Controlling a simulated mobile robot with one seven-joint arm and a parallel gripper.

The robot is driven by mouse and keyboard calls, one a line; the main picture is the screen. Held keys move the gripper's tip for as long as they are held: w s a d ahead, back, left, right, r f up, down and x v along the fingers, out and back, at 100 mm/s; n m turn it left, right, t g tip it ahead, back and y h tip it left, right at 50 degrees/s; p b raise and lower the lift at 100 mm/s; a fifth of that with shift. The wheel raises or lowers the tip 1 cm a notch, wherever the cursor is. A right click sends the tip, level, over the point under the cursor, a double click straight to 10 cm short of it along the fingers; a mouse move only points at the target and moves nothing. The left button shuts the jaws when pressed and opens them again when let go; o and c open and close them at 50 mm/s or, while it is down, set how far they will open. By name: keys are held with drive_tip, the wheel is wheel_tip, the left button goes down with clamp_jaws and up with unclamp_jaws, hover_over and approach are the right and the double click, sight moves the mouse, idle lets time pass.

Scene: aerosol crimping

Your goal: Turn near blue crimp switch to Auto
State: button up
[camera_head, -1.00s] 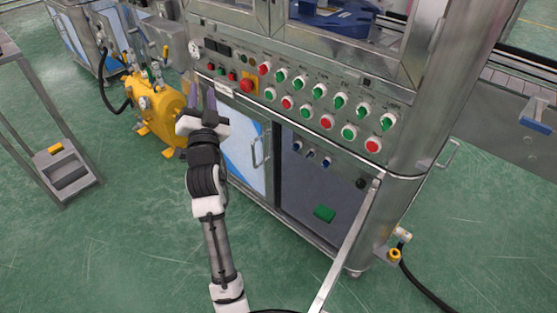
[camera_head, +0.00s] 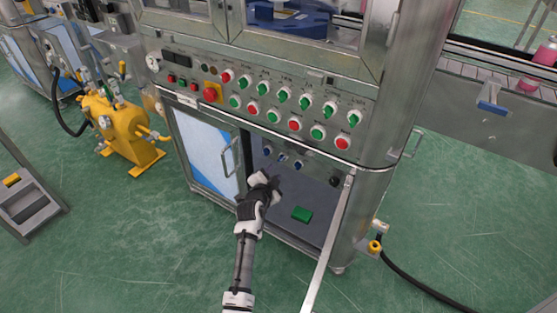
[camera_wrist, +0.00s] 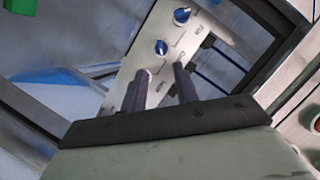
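I cannot tell which is the near crimp switch, nor read any setting. My gripper (camera_head: 271,177) is just in front of and below the row. The wrist view shows two blue knobs, an upper one (camera_wrist: 182,15) and a lower one (camera_wrist: 161,47), on the pale plate (camera_wrist: 193,42). My gripper's dark fingers (camera_wrist: 161,76) are apart and empty, pointing toward the lower knob without visible contact.
Above is a panel of red and green buttons and a red emergency stop (camera_head: 210,94). A cabinet door (camera_head: 203,147) with a handle stands left of the opening, an open door edge (camera_head: 329,240) right. A green block (camera_head: 302,214) lies on the compartment floor.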

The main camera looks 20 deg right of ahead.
sight(280, 160)
drive_tip(key=shift+b+x, duration=0.75)
drive_tip(key=shift+x, duration=3.65)
drive_tip(key=shift+r, duration=0.1)
clamp_jaws()
